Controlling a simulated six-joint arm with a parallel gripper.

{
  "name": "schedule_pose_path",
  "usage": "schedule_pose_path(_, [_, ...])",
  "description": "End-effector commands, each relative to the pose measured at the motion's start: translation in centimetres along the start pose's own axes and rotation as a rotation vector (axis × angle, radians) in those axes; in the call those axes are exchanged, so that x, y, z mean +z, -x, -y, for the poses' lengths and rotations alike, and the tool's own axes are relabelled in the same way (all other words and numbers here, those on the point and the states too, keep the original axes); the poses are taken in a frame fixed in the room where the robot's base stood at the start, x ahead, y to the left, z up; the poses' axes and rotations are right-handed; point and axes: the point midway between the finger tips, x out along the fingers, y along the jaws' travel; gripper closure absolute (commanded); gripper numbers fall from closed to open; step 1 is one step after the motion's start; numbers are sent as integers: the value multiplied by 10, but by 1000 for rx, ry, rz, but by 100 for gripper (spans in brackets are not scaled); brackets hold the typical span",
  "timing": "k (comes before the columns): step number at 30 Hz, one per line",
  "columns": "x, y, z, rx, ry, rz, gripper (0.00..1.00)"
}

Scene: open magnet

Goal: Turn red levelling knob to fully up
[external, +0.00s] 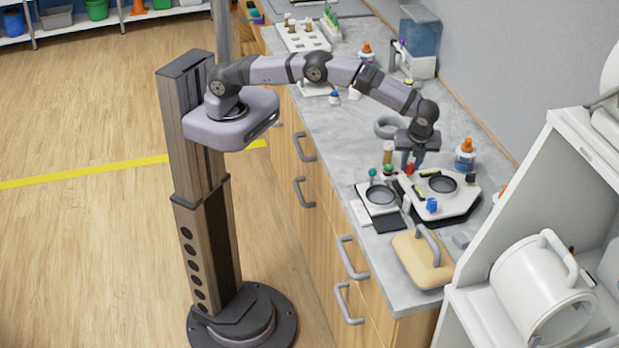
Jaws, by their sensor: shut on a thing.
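The red levelling knob (410,169) stands at the back edge of a white device (459,207) with a dark round plate, on the grey counter. My gripper (412,160) points down over the red knob from above, its fingers shut on it. The fingers and the small picture size partly hide the knob, so its angle and height cannot be told. A blue knob (432,205) sits at the front of the same device, and a green knob (388,168) stands left of the red one.
A smaller white unit with a round disc (381,195) sits left of the device. A tan block with a grey handle (422,260) lies in front. An orange-capped bottle (465,154) and a yellowish vial (388,152) stand close by. A white shelf (540,210) rises at right.

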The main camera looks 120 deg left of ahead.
Motion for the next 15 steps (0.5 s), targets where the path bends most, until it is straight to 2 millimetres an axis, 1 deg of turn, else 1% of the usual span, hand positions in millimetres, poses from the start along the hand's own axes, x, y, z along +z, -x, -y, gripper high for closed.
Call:
schedule_pose_path(6, [0,0,1,38,87,-3,100])
schedule_pose_path(15, [0,-1,1,61,138,-4,100])
